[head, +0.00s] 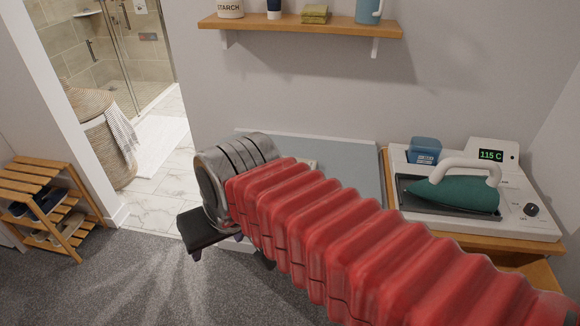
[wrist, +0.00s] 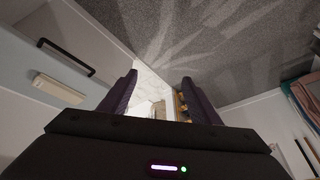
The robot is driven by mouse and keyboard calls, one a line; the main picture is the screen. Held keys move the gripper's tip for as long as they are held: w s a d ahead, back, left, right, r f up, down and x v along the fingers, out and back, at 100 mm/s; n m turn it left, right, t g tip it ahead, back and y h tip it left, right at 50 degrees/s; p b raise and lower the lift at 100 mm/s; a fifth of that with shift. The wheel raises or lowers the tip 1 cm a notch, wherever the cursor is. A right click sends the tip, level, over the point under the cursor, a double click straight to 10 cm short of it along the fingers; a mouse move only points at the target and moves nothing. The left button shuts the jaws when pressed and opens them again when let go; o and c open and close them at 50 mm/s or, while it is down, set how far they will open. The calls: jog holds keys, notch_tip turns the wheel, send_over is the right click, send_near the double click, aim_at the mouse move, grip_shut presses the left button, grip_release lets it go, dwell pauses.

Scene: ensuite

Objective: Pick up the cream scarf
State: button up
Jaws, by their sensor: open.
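I cannot make out a cream scarf for certain in either view. A small cream item (head: 309,163) shows just above my red arm in the head view, on a pale grey-blue board; most of it may be hidden. A cream bar-shaped thing (wrist: 58,89) shows at the left in the wrist view; I cannot tell what it is. My gripper (wrist: 158,82) is open, with its two dark purple fingers apart and nothing between them. In the head view my gripper (head: 216,246) is mostly hidden by its own dark body, over the grey carpet.
A wooden shelf (head: 300,27) hangs above. At the left are a slatted shoe rack (head: 42,180) and a wicker basket (head: 110,150) with a striped cloth (head: 122,132). Carpet in front is clear.

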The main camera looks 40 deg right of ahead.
jog(key=o, duration=0.5)
jog(key=w+d+m+y, duration=0.1)
jog(key=w+d+m, duration=0.1)
jog(key=m, duration=0.1)
jog(key=w+d+m+g+y, duration=0.1)
jog(key=w+d+m, duration=0.1)
jog(key=w, duration=0.1)
jog(key=w+d+m+g, duration=0.1)
jog(key=w+d+m, duration=0.1)
jog(key=m, duration=0.1)
jog(key=shift+w+d+f+m+y, duration=0.3)
jog(key=shift+w+d+f+y, duration=0.1)
jog(key=shift+c, duration=0.2)
jog(key=m+t+y, duration=0.5)
jog(key=m+t, duration=0.3)
jog(key=m, duration=1.1)
send_near(304, 160)
jog(key=a+r, duration=0.2)
jog(key=shift+s+a, duration=0.4)
jog(key=shift+w+a+f, duration=0.1)
jog(key=x, duration=0.8)
jog(key=shift+w+f, duration=0.1)
jog(key=shift+w, duration=0.05)
jog(key=shift+h, duration=0.3)
